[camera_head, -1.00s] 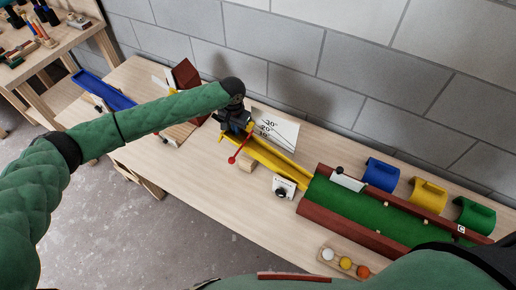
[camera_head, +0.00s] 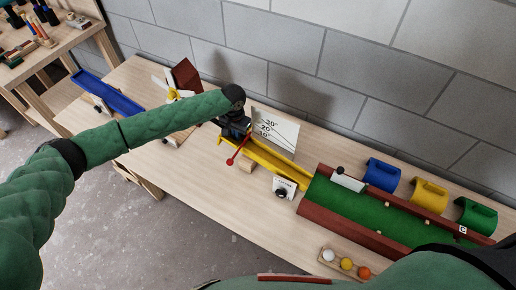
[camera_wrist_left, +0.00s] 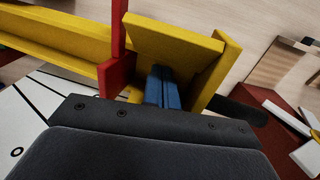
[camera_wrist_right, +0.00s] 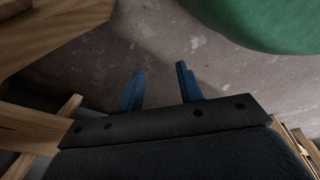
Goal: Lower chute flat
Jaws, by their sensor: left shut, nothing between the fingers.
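The yellow chute (camera_head: 272,158) runs along the bench from the angle board (camera_head: 276,128) down to the green-lined trough. A red lever (camera_head: 238,150) sticks out near its upper end. My left gripper (camera_head: 238,138) is at this upper end. In the left wrist view its blue fingers (camera_wrist_left: 162,86) are together with nothing between them, close over the chute's yellow end (camera_wrist_left: 175,45); contact is unclear. The red part (camera_wrist_left: 117,60) stands beside them. My right gripper (camera_wrist_right: 160,88) shows only in its wrist view, fingers apart and empty, over the floor.
A wooden block (camera_head: 246,165) and a small white box with a black knob (camera_head: 283,187) stand by the chute. The green-lined trough (camera_head: 385,215) lies right, with blue, yellow and green arches behind. A blue channel (camera_head: 105,92) lies left.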

